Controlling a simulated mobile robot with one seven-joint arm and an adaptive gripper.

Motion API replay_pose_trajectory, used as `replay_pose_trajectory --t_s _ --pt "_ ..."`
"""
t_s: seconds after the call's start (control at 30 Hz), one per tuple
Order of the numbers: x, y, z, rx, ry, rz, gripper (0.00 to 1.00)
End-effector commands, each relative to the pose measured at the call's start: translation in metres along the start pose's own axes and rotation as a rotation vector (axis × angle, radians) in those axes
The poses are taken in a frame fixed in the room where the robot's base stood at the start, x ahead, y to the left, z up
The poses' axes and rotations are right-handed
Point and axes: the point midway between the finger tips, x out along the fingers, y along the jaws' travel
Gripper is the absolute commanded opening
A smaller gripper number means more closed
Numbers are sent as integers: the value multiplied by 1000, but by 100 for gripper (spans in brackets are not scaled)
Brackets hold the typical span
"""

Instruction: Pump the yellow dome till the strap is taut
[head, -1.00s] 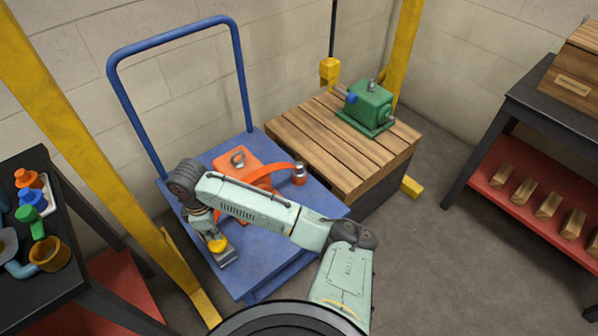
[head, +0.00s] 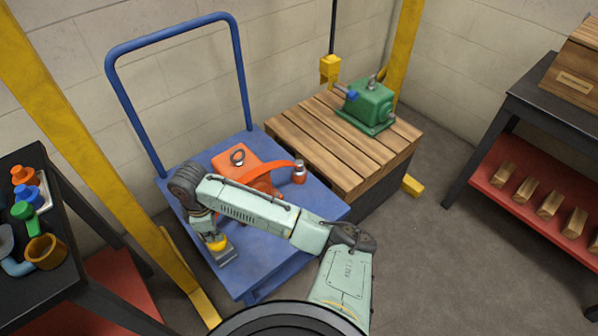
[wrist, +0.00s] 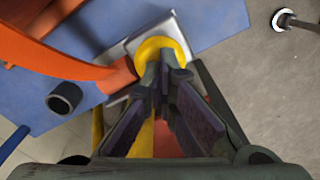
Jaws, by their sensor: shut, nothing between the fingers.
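The yellow dome (head: 217,244) sits on a grey metal plate (head: 228,257) at the front left of the blue cart. My gripper (head: 211,236) is shut, with its fingertips at the dome from above. In the wrist view the shut fingertips (wrist: 166,66) overlap the yellow dome (wrist: 150,46) and hide part of it; contact looks likely. The orange strap (head: 278,168) arches in a curve over the orange motor (head: 230,158). It also shows as a curved band in the wrist view (wrist: 50,58). My arm hides much of the strap and motor.
The blue cart (head: 270,262) has a tall handle at the back. A wooden-topped crate (head: 310,140) beside it carries a green motor (head: 367,104). A yellow post (head: 95,150) stands close left of my gripper. The floor at right is clear.

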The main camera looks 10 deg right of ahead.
Motion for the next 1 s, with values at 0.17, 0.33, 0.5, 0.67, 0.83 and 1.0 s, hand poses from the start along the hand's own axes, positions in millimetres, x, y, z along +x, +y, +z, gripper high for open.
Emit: replay_pose_trajectory --t_s 0.17,0.33,0.5,0.67,0.83,1.0 --pt "7 0 0 0 0 -1 0" --pt "12 0 0 0 1 -2 0" --pt "17 -1 0 -1 1 -2 0" --pt "21 -1 0 -1 0 -2 0" --pt "20 -1 0 -1 0 -3 0" --pt "10 -1 0 -2 0 -3 0"
